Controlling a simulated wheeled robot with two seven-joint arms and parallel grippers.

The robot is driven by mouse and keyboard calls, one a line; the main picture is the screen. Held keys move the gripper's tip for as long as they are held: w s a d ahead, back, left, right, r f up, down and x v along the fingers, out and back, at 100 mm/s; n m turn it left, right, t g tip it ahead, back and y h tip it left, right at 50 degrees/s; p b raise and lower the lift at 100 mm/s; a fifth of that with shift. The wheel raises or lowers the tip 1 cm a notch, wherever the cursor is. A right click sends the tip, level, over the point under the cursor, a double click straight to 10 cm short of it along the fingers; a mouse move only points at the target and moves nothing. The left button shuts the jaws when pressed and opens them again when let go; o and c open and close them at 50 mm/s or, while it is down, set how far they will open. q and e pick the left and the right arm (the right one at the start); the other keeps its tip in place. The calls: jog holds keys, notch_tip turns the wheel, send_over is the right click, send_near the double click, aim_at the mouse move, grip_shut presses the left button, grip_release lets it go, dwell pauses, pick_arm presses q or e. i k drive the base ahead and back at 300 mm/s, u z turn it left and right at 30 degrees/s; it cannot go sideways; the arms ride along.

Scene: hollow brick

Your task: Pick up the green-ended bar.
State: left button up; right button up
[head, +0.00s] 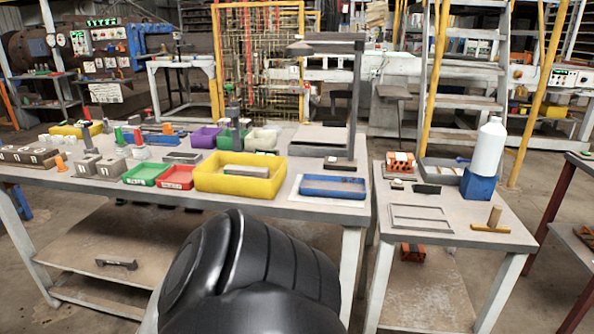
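I cannot clearly make out a bar with green ends at this size. A pale grey-green bar (247,171) lies in the large yellow bin (240,187) near the front of the long table; the colour of its ends is unclear. Upright green-topped pieces (119,135) stand farther left on the same table. A dark bar-like piece (115,263) lies on the table's lower shelf, with no green visible on it. Neither of my grippers shows; only a black rounded part of my own body fills the bottom middle and hides part of the table's front.
The long table (323,210) carries green (146,175) and red (176,178) trays, a blue tray (333,187) and a tall grey stand (355,100). A side table (452,236) holds a white bottle (488,146) in a blue block, orange bricks (400,161) and a T-shaped tool (492,221).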

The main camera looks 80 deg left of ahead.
aim_at(262, 173)
jog(key=u, duration=0.5)
jog(key=k, duration=0.2)
jog(key=u, duration=2.3)
